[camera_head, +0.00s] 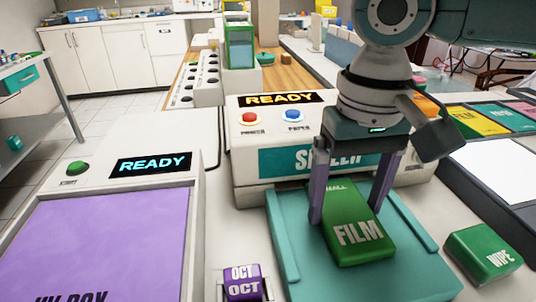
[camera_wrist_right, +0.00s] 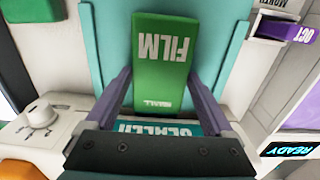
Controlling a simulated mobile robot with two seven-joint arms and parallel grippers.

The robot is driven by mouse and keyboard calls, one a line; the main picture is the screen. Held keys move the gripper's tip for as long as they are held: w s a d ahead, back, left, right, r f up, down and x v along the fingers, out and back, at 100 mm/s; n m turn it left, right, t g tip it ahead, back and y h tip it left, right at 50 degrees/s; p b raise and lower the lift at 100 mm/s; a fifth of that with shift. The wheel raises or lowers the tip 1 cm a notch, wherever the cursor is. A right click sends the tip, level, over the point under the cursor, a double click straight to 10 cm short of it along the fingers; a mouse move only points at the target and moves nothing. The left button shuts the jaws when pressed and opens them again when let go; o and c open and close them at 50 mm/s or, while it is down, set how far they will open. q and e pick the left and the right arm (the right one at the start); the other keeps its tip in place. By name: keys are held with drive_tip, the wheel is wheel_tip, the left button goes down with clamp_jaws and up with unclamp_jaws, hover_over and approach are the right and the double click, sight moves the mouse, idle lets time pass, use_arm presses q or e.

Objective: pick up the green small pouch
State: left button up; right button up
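The green small pouch (camera_head: 355,232), marked SMALL FILM, lies on the teal tray (camera_head: 283,240) in front of the sealer. My right gripper (camera_head: 347,213) points down over it, with one purple finger on each side. The fingers stand wide apart, with the tips very close to the pouch's sides; firm contact is not clear. The right wrist view shows the pouch (camera_wrist_right: 162,62) between the two fingertips (camera_wrist_right: 160,78), lying on the teal surface. My left gripper is not in view.
The sealer (camera_head: 248,165) with a READY display stands just behind the tray. A green WIPE block (camera_head: 484,254) is at right, and a purple OCT block (camera_head: 243,283) is at the front. A purple-topped box (camera_head: 105,240) fills the left. Coloured pouches (camera_head: 466,121) lie at far right.

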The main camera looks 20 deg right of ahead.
drive_tip(key=c, duration=0.9)
drive_tip(key=shift+o, duration=0.2)
drive_tip(key=shift+r, duration=0.1)
